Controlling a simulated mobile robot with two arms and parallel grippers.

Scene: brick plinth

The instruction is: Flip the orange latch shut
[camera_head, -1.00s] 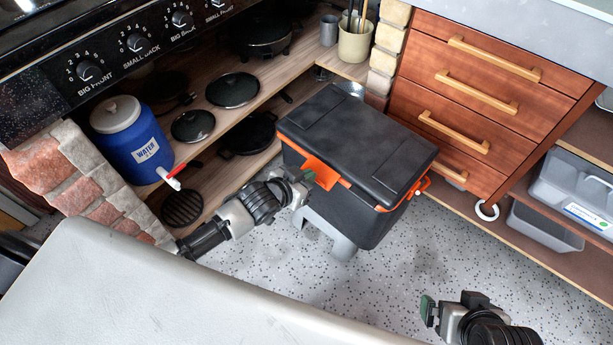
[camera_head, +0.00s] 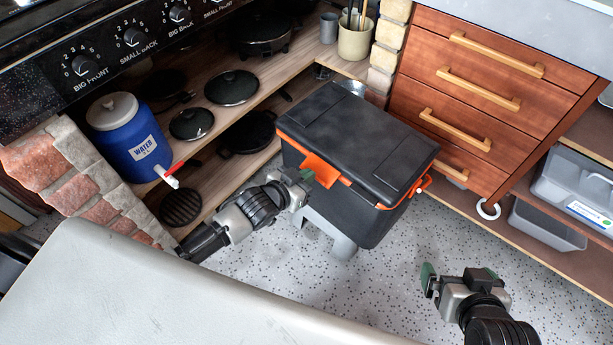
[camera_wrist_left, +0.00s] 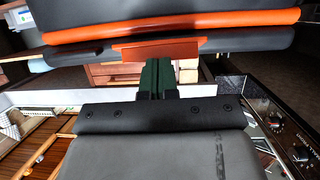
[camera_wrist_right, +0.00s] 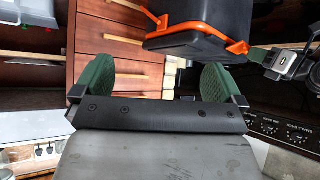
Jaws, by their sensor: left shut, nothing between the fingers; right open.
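The orange latch (camera_head: 320,168) is a flat flap on the front edge of the black cooler box (camera_head: 375,215), whose lid (camera_head: 355,135) is down. The latch appears to stick outward from the orange rim. In the left wrist view, the latch (camera_wrist_left: 155,50) is right ahead of my left gripper (camera_wrist_left: 157,66). That gripper is shut and empty, its green fingertips at or just under the latch's lower edge; I cannot tell whether they touch. It also shows in the head view (camera_head: 306,178). My right gripper (camera_wrist_right: 156,78) is open and empty, low over the floor right of the box (camera_head: 458,272).
A wooden shelf with pans (camera_head: 232,88) and a blue water jug (camera_head: 132,142) is at left. A drawer cabinet (camera_head: 480,85) stands behind the box at right. A pale grey surface (camera_head: 160,285) fills the lower left. Speckled floor (camera_head: 400,290) is clear in front.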

